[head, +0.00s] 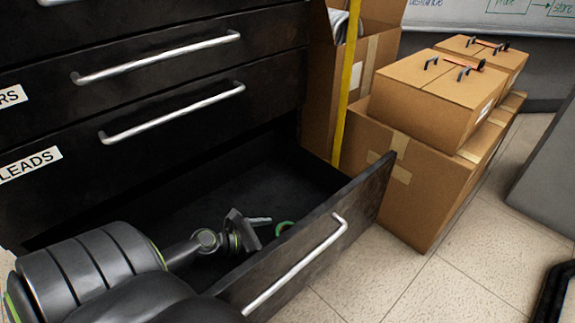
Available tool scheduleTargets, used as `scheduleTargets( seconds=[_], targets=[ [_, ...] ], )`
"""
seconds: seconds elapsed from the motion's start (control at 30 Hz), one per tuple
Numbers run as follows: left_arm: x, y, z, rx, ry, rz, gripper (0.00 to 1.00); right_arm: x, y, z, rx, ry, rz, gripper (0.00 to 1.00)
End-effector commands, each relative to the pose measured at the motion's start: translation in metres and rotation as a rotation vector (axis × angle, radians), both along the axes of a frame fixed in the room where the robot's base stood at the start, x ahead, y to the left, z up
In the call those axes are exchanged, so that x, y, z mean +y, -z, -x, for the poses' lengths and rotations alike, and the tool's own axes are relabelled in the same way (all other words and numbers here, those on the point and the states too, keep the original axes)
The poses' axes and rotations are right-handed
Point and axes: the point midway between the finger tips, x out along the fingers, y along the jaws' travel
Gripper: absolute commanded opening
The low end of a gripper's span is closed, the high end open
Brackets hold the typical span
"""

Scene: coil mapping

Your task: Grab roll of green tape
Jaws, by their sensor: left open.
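A roll of green tape (284,228) lies on the floor of the open bottom drawer (329,220), close behind the drawer front. Only part of its green ring shows; the drawer front's top edge hides the rest. My left gripper (262,226) is inside the drawer, just left of the tape. Its fingers are open and point toward the tape. I cannot tell whether a finger touches it. My right gripper is not in view.
Closed drawers with silver handles (172,113) rise above the open one. Cardboard boxes (432,100) are stacked to the right, with an open box (372,50) and a yellow strip (346,85) beside the cabinet. Tiled floor (440,285) is clear at front right.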

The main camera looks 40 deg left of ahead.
Motion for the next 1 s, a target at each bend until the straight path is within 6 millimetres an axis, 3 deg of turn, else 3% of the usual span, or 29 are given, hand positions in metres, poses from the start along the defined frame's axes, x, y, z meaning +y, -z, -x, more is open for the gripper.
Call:
scheduleTargets(
  seconds=[0.2,0.5,0.87,1.0],
  targets=[
    [-0.008,0.011,-0.02,-0.001,-0.001,0.0,0.87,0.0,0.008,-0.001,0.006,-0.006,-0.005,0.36],
    [-0.009,0.011,-0.022,0.001,-0.001,0.0,0.87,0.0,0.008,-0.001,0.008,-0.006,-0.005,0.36],
    [-0.009,0.011,-0.022,0.001,-0.001,-0.001,0.4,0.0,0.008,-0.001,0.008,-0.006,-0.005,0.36],
    [-0.009,0.011,-0.022,0.001,-0.001,-0.001,0.38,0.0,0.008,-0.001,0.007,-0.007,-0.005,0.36]
  ],
)
